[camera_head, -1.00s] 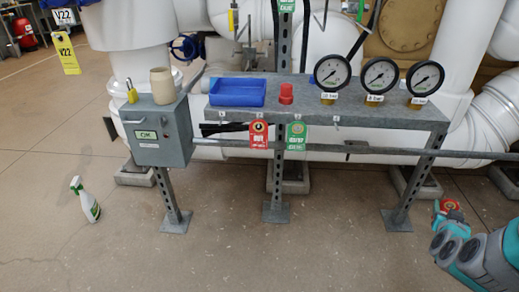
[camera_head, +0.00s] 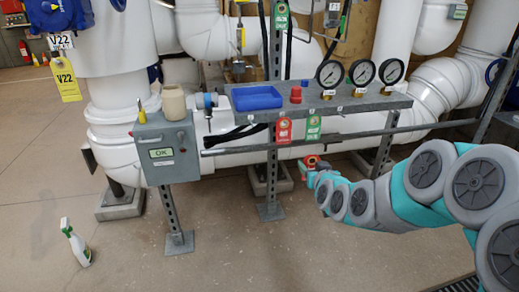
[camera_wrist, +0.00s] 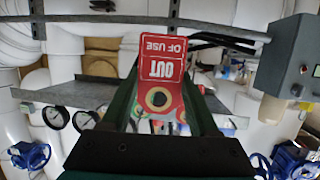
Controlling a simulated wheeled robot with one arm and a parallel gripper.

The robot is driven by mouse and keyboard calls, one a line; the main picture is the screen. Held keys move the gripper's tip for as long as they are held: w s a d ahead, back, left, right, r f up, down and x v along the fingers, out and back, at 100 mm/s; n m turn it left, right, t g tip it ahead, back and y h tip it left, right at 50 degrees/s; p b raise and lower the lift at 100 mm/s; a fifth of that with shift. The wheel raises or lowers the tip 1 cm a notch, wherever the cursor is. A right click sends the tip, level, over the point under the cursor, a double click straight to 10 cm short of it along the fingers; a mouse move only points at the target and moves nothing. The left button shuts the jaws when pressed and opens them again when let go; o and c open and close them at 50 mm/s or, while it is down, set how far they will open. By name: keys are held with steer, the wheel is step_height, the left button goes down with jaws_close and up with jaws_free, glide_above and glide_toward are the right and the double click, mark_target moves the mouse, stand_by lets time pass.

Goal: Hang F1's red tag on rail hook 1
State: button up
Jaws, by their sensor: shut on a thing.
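In the head view this tag is only a small red patch at the gripper. The grey rail (camera_head: 350,135) runs below the shelf's front edge. Another red tag (camera_head: 284,131) and a green tag (camera_head: 313,127) hang there. Small white labels sit along the shelf edge; their numbers are too small to read.
The shelf (camera_head: 365,105) carries a blue tray (camera_head: 257,98), a red knob-like piece (camera_head: 296,95) and three gauges (camera_head: 360,73). A grey box (camera_head: 167,149) stands at the rail's left end. A spray bottle (camera_head: 75,243) stands on the floor. The floor before the stand is clear.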

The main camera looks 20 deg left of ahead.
steer(key=s+a+r+n+g+y, duration=0.1)
steer(key=s+a+r+n+y, duration=0.1)
steer(key=s+a+r, duration=0.35)
steer(key=s+a+r+n+g+y, duration=0.1)
steer(key=s+a+r+n+y, duration=0.15)
steer(key=a, duration=0.55)
steer(key=shift+m+h, duration=0.35)
steer(key=shift+m, duration=0.1)
steer(key=w+a, duration=0.1)
steer(key=w+p, duration=0.1)
steer(key=w, duration=0.1)
steer(key=w+a, duration=0.1)
steer(key=w, duration=0.1)
steer(key=shift+a, duration=0.3)
steer(key=shift+w+a, duration=0.5)
steer(key=shift+w, duration=0.35)
steer(key=shift+b, duration=0.5)
steer(key=shift+w+a, duration=0.35)
steer(key=shift+w, duration=0.2)
steer(key=shift+w+a, duration=0.2)
steer(key=shift+w, duration=0.1)
steer(key=shift+w+a+b, duration=0.25)
steer(key=shift+w+b, duration=0.1)
steer(key=shift+w, duration=0.05)
stand_by(0.7)
steer(key=shift+f+b, duration=0.35)
steer(key=shift+f, duration=0.05)
stand_by(0.5)
